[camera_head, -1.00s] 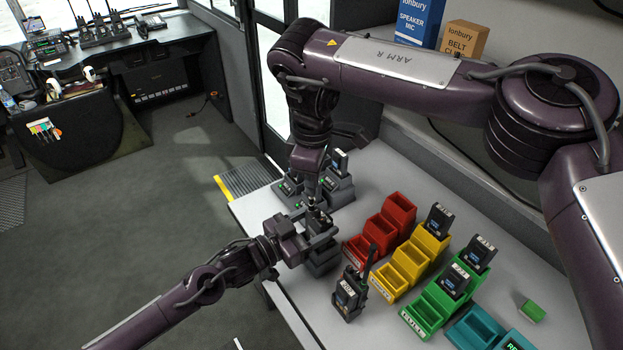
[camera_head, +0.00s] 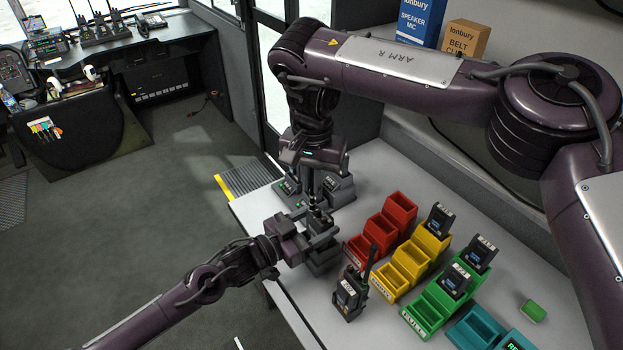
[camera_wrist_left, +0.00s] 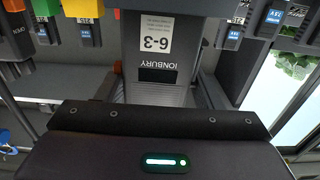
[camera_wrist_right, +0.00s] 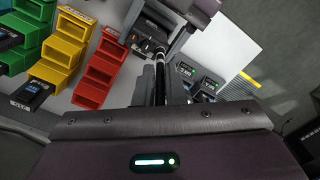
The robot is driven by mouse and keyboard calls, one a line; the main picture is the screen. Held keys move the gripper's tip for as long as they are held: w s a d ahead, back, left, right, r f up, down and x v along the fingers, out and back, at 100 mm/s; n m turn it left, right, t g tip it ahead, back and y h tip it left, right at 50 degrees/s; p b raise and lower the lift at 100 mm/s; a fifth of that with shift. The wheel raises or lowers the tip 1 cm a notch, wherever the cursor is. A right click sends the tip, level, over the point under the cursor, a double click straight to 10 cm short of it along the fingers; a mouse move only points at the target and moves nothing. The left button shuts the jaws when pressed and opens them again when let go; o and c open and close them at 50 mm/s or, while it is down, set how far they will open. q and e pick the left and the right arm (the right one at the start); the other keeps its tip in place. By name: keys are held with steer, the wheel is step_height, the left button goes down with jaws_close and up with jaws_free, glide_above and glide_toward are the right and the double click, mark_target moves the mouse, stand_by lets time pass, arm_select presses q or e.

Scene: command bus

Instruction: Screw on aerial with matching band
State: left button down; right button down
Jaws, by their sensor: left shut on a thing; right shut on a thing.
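A dark handheld radio (camera_head: 321,226) is upright at the table's left edge, above a dark block (camera_head: 322,262). My left gripper (camera_head: 312,238) is shut on it from the left. My right gripper (camera_head: 314,190) is above the radio, pointing down and shut on a thin black aerial (camera_wrist_right: 160,75). The aerial's lower end is at the radio's top; I cannot tell how far it is seated.
A radio with an aerial (camera_head: 350,293) stands in front. Chargers (camera_head: 338,190) are behind. A small green block (camera_head: 533,311) lies at right.

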steer(key=shift+f, duration=0.1)
steer(key=c, duration=1.5)
jaws_free()
steer(key=shift+d, duration=0.1)
steer(key=shift+r, duration=2.3)
steer(key=shift+o, duration=0.6)
